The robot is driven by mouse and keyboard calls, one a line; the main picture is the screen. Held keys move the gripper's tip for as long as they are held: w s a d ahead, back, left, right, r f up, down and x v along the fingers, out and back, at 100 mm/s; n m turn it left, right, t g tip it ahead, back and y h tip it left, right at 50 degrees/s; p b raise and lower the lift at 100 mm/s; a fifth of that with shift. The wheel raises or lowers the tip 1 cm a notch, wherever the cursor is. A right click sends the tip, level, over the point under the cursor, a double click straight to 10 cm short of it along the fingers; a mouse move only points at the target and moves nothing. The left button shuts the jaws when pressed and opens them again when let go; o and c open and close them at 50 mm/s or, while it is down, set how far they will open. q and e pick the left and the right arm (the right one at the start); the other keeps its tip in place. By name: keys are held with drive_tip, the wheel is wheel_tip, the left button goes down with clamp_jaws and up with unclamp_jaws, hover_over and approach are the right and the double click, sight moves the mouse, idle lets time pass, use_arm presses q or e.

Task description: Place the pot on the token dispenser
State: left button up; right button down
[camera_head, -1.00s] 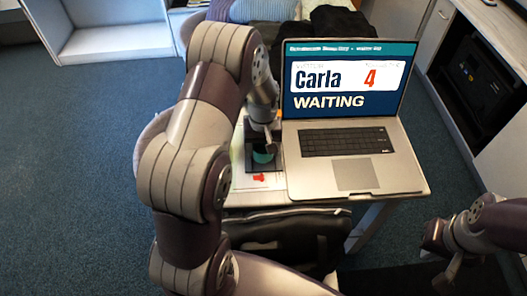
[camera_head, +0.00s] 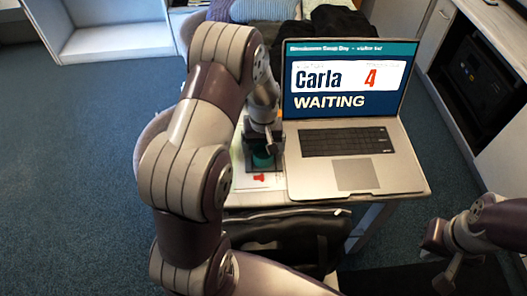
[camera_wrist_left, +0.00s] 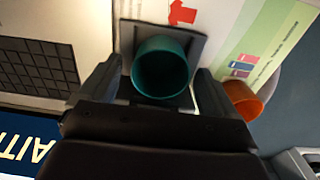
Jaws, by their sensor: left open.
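A teal pot (camera_wrist_left: 160,68) stands on a dark square plate (camera_wrist_left: 125,38), which may be the token dispenser. In the head view the pot (camera_head: 262,160) shows only in part below my left gripper (camera_head: 265,144). In the left wrist view my left gripper (camera_wrist_left: 150,88) is open, with one finger on each side of the teal pot. I cannot tell whether the fingers touch it. An orange pot (camera_wrist_left: 243,100) stands outside the finger on the right. My right gripper (camera_head: 445,258) is away at the lower right, and its jaws are unclear.
An open laptop (camera_head: 345,150) reading "Carla 4 WAITING" stands close to the right of the plate. A printed sheet with a red arrow (camera_wrist_left: 183,13) lies beside the plate. A black bag (camera_head: 285,235) is below the table's front edge. Blue carpet is clear at left.

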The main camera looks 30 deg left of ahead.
use_arm(q)
wheel_tip(320, 180, up, 10)
drive_tip(key=s+d+r+m+t, duration=0.1)
drive_tip(key=s+d+m, duration=0.5)
drive_tip(key=s, duration=0.7)
drive_tip(key=shift+s+d+r+m, duration=0.15)
drive_tip(key=shift+s+d+m, duration=0.2)
drive_tip(key=shift+d, duration=0.65)
